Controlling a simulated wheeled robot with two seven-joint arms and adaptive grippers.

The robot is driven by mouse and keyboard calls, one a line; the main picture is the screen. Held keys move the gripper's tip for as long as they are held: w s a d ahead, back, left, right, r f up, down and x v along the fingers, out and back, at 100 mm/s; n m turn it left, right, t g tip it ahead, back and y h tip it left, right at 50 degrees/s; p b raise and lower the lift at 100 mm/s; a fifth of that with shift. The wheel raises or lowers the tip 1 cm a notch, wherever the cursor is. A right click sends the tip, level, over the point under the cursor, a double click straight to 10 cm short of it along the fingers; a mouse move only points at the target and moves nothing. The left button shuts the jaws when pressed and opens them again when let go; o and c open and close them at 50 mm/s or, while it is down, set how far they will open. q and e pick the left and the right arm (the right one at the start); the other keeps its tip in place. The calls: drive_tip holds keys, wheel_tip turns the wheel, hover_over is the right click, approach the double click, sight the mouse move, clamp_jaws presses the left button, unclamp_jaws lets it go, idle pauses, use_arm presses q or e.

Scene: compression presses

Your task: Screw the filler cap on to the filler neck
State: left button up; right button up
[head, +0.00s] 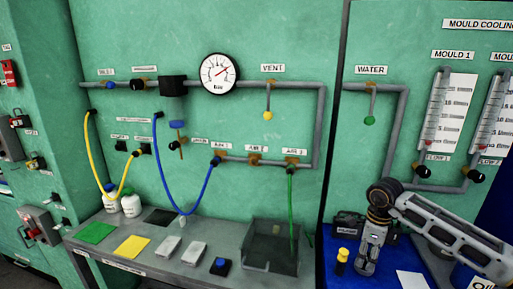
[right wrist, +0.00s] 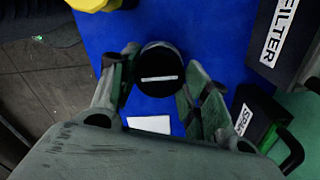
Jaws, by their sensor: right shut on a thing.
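My right gripper (head: 366,266) points down over the blue mat at the lower right of the head view. In the right wrist view its two fingers (right wrist: 158,88) are shut on a round black cap (right wrist: 158,75) with a white line across its top, which I take to be the filler cap. In the head view the cap is hidden by the fingers. A small yellow and black fitting (head: 342,262) stands just left of the gripper, apart from it. I cannot tell whether it is the filler neck. My left gripper is not in view.
The blue mat (right wrist: 215,40) carries a black box marked FILTER (right wrist: 277,40) and a smaller black box (right wrist: 245,112) close to the right finger. A white card (right wrist: 150,124) lies on the mat. A grey open tray (head: 270,262) stands left of the mat.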

sight(367, 257)
drive_tip(key=shift+m, duration=1.4)
drive_tip(key=o, duration=1.2)
drive_tip(key=shift+r, duration=0.15)
drive_tip(key=shift+r, duration=5.85)
